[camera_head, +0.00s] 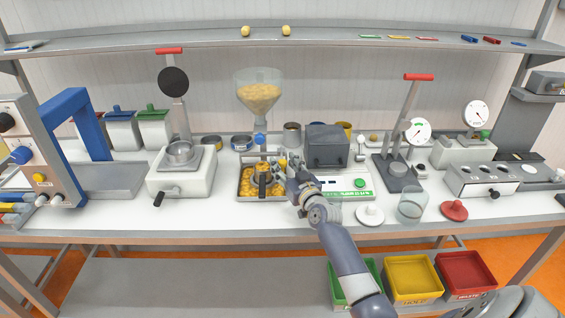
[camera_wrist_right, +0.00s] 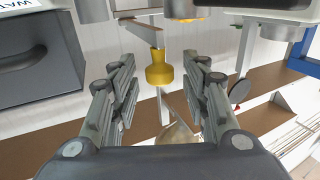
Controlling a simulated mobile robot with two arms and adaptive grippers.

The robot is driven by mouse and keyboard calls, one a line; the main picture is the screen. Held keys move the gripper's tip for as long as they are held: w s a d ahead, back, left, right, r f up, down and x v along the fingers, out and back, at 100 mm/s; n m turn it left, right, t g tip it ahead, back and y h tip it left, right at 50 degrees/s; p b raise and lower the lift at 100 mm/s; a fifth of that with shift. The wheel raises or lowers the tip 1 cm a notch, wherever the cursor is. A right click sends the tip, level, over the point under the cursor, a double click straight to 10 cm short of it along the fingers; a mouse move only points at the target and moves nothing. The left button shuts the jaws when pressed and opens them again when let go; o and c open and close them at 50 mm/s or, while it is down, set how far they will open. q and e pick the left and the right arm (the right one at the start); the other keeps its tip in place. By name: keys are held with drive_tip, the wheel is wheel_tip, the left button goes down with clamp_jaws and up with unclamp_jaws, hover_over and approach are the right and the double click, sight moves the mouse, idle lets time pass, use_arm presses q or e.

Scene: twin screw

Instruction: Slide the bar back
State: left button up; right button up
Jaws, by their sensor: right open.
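A yellow knob (camera_wrist_right: 158,70) with a narrow neck shows in the right wrist view, joined to a thin pale metal bar (camera_wrist_right: 145,33). My right gripper (camera_wrist_right: 159,56) is open, with one finger on each side of the knob. A gap shows on both sides, so the fingers look apart from it. In the head view my right gripper (camera_head: 286,169) is over the right side of a metal tray (camera_head: 241,196) of orange-yellow pieces, below a clear hopper (camera_head: 259,80). It hides most of the knob and bar there. My left gripper is not in view.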

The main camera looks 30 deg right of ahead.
drive_tip(key=shift+w+d, duration=0.15)
drive_tip(key=shift+w, duration=0.75)
clamp_jaws()
drive_tip(key=shift+f, duration=0.1)
